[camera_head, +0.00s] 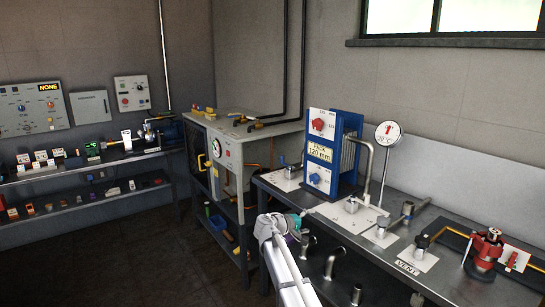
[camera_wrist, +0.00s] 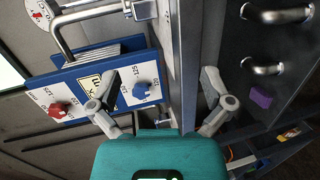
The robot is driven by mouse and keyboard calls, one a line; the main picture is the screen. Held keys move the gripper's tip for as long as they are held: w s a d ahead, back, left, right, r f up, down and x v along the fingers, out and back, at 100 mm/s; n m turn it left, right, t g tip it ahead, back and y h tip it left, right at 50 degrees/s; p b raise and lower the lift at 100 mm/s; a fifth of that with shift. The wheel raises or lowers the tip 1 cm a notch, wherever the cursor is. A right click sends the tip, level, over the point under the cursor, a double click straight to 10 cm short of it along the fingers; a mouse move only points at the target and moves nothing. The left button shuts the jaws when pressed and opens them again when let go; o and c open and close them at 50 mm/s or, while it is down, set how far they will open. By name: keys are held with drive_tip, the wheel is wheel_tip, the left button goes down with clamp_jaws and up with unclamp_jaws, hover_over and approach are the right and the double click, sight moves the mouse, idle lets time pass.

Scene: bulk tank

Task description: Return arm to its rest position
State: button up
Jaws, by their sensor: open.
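My arm (camera_head: 284,264) reaches up from the bottom middle of the head view. It is pale and stretches toward the front edge of the workbench. My gripper (camera_wrist: 160,105) shows in the wrist view with its two grey fingers spread apart and nothing between them. A teal housing fills the bottom middle of that view, behind the fingers. In the head view the gripper end is mostly hidden behind the arm; a bit of teal shows beside it. The arm's rest position is not marked in either view.
The dark workbench (camera_head: 408,259) carries a blue plate pack (camera_head: 336,150), a dial gauge (camera_head: 388,134), metal fittings and a red valve (camera_head: 485,250). The blue pack also shows in the wrist view (camera_wrist: 80,82). Pipe stubs (camera_head: 332,266) stick out below the bench edge near my arm. Open floor lies left.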

drive_tip(key=s+d+f+m+g+y, duration=0.25)
drive_tip(key=s+d+f, duration=0.2)
drive_tip(key=s, duration=0.35)
drive_tip(key=s+d+f+m+g+y, duration=0.1)
drive_tip(key=s+d+f+g+y, duration=0.2)
drive_tip(key=s+f, duration=0.45)
drive_tip(key=s+a+f+m+g+y, duration=0.15)
drive_tip(key=s+y, duration=0.25)
drive_tip(key=s, duration=0.5)
drive_tip(key=s+a+f+m+g+y, duration=0.15)
drive_tip(key=s+y, duration=0.25)
drive_tip(key=s, duration=0.5)
wheel_tip(320, 180, up, 16)
drive_tip(key=p, duration=1.6)
drive_tip(key=shift+w+a+r+n, duration=0.2)
drive_tip(key=shift+a+n, duration=0.1)
drive_tip(key=shift+n, duration=0.15)
